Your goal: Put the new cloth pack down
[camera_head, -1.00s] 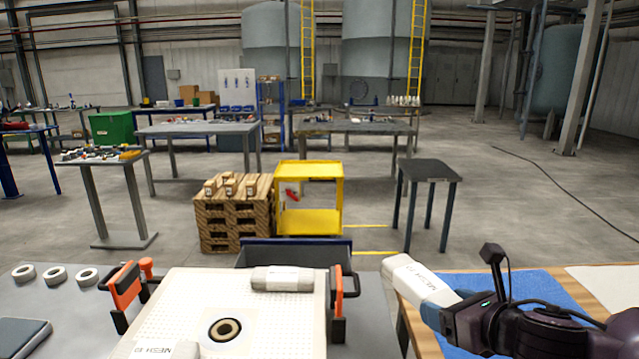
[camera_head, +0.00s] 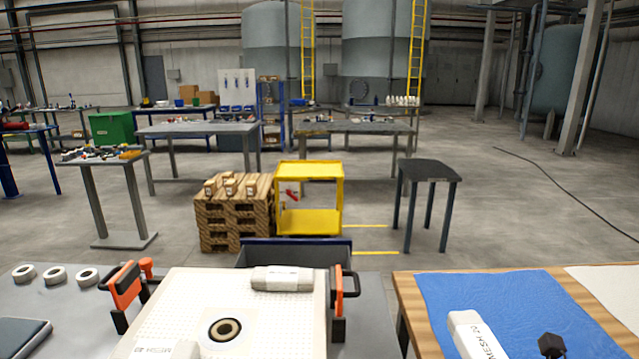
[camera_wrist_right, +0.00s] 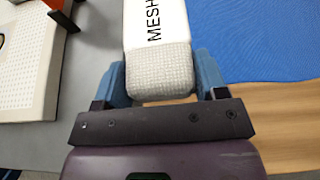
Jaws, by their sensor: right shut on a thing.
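The cloth pack (camera_head: 474,336), a pale roll with MESH lettering, shows at the bottom of the head view, in front of the blue mat (camera_head: 520,305). In the right wrist view my right gripper (camera_wrist_right: 160,80) is shut on the near end of the pack (camera_wrist_right: 158,45), with a blue finger on each side. There the blue mat (camera_wrist_right: 265,40) lies to the right of the pack. I cannot tell whether the pack touches the mat. My left gripper is out of view.
The white perforated plate (camera_head: 190,295) at left carries a similar roll (camera_head: 282,279) and a dark-ringed centre hole (camera_head: 224,331). Orange clamps (camera_head: 124,287) flank it. The wooden table (camera_head: 412,305) holds the mat and a white sheet (camera_head: 612,288).

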